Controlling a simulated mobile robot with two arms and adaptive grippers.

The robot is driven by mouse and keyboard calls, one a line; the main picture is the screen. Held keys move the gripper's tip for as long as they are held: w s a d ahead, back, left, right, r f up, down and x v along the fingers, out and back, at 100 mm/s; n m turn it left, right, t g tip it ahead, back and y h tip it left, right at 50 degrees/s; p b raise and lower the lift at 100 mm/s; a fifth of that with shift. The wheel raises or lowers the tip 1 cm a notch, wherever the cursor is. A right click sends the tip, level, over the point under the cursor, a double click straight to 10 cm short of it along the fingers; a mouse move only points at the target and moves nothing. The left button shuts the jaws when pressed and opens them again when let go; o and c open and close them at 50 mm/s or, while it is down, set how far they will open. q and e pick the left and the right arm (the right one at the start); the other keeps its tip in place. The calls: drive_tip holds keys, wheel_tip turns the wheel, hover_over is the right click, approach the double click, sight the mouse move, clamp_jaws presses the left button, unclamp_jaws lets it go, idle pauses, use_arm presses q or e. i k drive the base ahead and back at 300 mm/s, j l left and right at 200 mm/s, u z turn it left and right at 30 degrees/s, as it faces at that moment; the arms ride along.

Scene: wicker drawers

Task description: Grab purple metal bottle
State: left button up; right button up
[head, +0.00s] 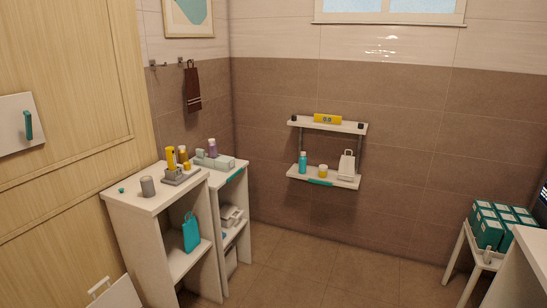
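A small purple bottle (212,148) stands upright in the head view. It is on the top of the farther white shelf unit (238,165), near the corner of the room. A pale grey-green box (222,163) lies in front of it and hides its base. A small light cup-like item (199,154) is just to its left. Whether the bottle is metal cannot be told at this size. Neither of my grippers is in view.
The nearer white shelf unit (133,205) holds a grey cup (148,186) and a grey tray (182,176) with yellow bottles (171,159). A wall shelf (345,182) hangs at the middle. Teal boxes (488,234) sit on a stand at right. The middle floor (330,275) is clear.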

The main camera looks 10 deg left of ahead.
sight(212, 145)
drive_tip(key=i+l+u, duration=0.55)
drive_tip(key=u, duration=0.15)
drive_tip(key=i+l+u, duration=0.35)
drive_tip(key=i+j+u, duration=0.15)
drive_tip(key=i+u, duration=0.15)
drive_tip(key=i, duration=0.15)
drive_tip(key=i+u, duration=0.25)
drive_tip(key=i, duration=0.25)
